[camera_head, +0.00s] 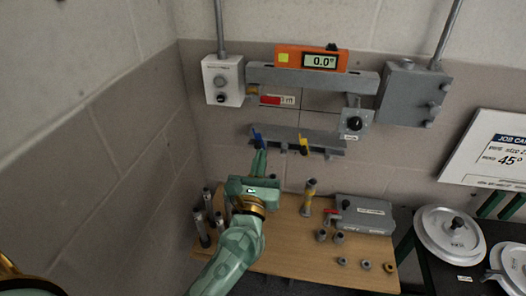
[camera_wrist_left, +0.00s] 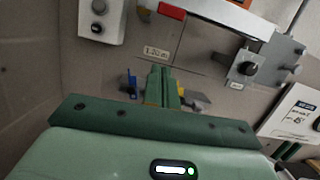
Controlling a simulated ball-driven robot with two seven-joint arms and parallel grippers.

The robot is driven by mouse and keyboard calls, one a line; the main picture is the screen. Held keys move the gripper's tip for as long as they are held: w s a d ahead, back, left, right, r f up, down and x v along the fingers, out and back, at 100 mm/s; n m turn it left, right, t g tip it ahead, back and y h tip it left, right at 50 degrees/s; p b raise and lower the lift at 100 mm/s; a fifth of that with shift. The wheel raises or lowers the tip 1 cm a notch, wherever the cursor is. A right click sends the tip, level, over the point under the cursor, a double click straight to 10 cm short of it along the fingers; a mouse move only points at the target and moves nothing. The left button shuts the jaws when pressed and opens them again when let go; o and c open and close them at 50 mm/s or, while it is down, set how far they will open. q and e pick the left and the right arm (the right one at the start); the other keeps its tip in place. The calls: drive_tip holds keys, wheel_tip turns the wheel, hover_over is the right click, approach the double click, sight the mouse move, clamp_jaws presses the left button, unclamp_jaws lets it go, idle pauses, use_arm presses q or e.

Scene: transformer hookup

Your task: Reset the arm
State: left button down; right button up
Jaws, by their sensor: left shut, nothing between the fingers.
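My left arm (camera_head: 235,252) is green and reaches up over the wooden table in the head view. My left gripper (camera_head: 259,162) is shut and empty, its fingers pointing at the wall just below a grey rail. In the left wrist view the closed fingers (camera_wrist_left: 161,86) stand in front of the rail, between a blue clip and a yellow clip. In the head view the blue clip (camera_head: 256,138) and the yellow clip (camera_head: 303,144) sit on the rail, apart from each other. My right gripper does not show.
A wooden table (camera_head: 290,262) holds grey cylinders, a brass-coloured post (camera_head: 309,196) and a grey box (camera_head: 364,214). On the wall are a white switch box (camera_head: 223,80), an orange display (camera_head: 312,59) reading 0.0 and a grey box (camera_head: 411,92). Round plates (camera_head: 449,235) lie at right.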

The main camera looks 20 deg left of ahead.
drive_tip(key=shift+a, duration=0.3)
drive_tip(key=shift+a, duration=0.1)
